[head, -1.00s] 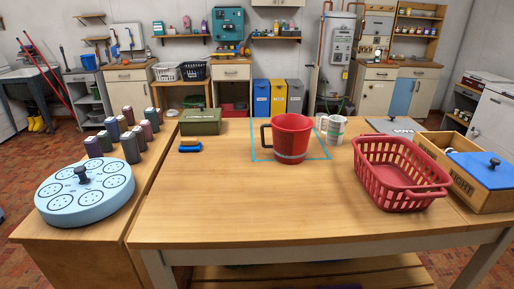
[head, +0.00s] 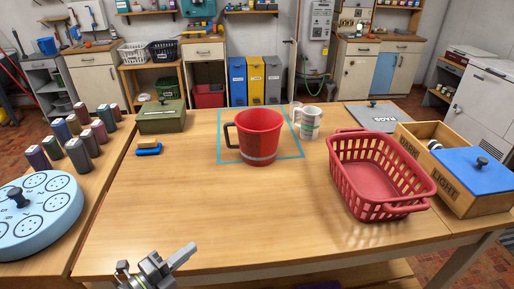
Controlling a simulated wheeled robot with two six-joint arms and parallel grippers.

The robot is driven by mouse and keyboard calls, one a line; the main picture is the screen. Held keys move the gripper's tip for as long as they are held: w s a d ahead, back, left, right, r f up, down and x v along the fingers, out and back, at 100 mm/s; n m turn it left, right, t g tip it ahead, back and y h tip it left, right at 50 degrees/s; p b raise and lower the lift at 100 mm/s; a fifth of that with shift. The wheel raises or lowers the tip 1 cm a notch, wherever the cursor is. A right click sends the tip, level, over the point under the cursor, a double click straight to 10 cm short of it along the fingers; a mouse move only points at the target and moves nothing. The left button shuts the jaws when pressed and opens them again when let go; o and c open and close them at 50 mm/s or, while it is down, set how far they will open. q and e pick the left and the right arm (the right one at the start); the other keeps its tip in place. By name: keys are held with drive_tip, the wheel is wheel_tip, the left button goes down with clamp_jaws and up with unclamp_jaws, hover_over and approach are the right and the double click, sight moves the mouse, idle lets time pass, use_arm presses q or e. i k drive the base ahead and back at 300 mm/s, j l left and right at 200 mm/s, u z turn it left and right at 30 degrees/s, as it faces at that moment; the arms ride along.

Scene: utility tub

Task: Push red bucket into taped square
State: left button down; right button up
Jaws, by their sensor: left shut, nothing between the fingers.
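The red bucket (head: 260,136) stands upright on the wooden table with its dark handle to the left. A blue taped square (head: 298,130) lies on the table around and behind it. The bucket's base is at the square's front line and hides part of that line, so I cannot tell whether the base is fully inside. My left gripper (head: 186,254) is low at the table's front edge, in front and to the left of the bucket. It is shut and empty, well apart from the bucket. My right gripper is not in view.
A white mug (head: 311,124) stands just right of the square. A red basket (head: 378,178) and a wooden crate with a blue lid (head: 478,168) are at right. A green box (head: 161,117) and a blue brush (head: 148,150) are at left. The table's front middle is clear.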

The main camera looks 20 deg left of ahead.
sight(252, 139)
drive_tip(key=i, duration=0.9)
